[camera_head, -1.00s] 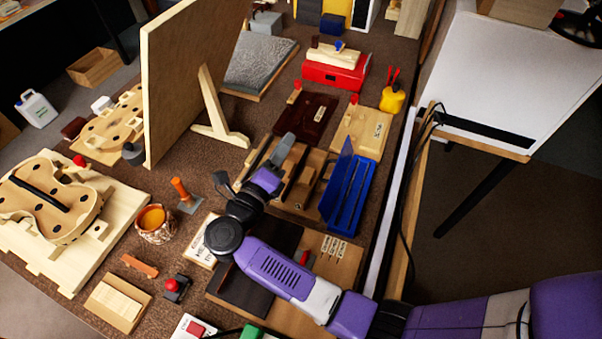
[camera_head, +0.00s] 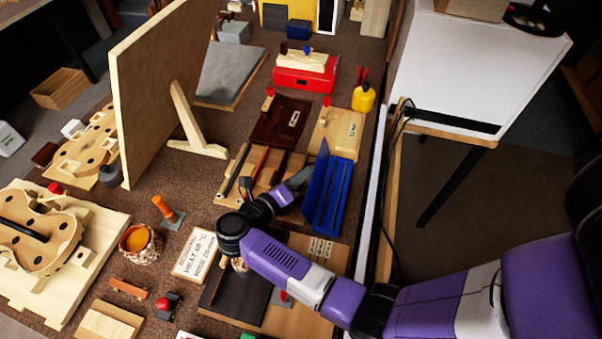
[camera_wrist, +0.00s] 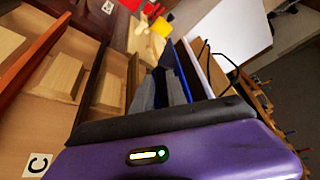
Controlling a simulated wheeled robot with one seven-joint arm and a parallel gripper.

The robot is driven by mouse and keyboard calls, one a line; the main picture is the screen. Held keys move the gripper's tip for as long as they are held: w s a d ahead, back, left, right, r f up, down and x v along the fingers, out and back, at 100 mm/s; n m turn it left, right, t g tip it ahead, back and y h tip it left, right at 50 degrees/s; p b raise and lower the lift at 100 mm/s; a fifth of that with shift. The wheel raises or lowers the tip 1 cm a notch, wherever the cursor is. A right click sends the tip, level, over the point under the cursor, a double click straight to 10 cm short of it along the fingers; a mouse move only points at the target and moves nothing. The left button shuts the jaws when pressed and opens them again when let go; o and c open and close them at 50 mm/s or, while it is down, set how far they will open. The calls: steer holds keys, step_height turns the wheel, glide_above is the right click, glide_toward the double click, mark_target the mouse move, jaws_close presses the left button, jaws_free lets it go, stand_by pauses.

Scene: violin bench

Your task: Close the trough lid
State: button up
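The trough (camera_head: 332,205) is a long blue open box at the right side of the bench. Its blue lid (camera_head: 319,168) stands raised along the trough's left side. My gripper (camera_head: 302,178) is just left of the lid, low over the wooden compartments, pointing toward it. I cannot tell whether the fingertips touch the lid.
A wooden compartment tray (camera_head: 240,172) lies left of the trough. A tall wooden panel (camera_head: 165,90) stands left. A white strip (camera_head: 371,190) edges the bench at right.

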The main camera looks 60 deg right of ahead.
steer(key=shift+d, duration=0.2)
jaws_close()
steer(key=shift+f, duration=0.1)
stand_by(1.2)
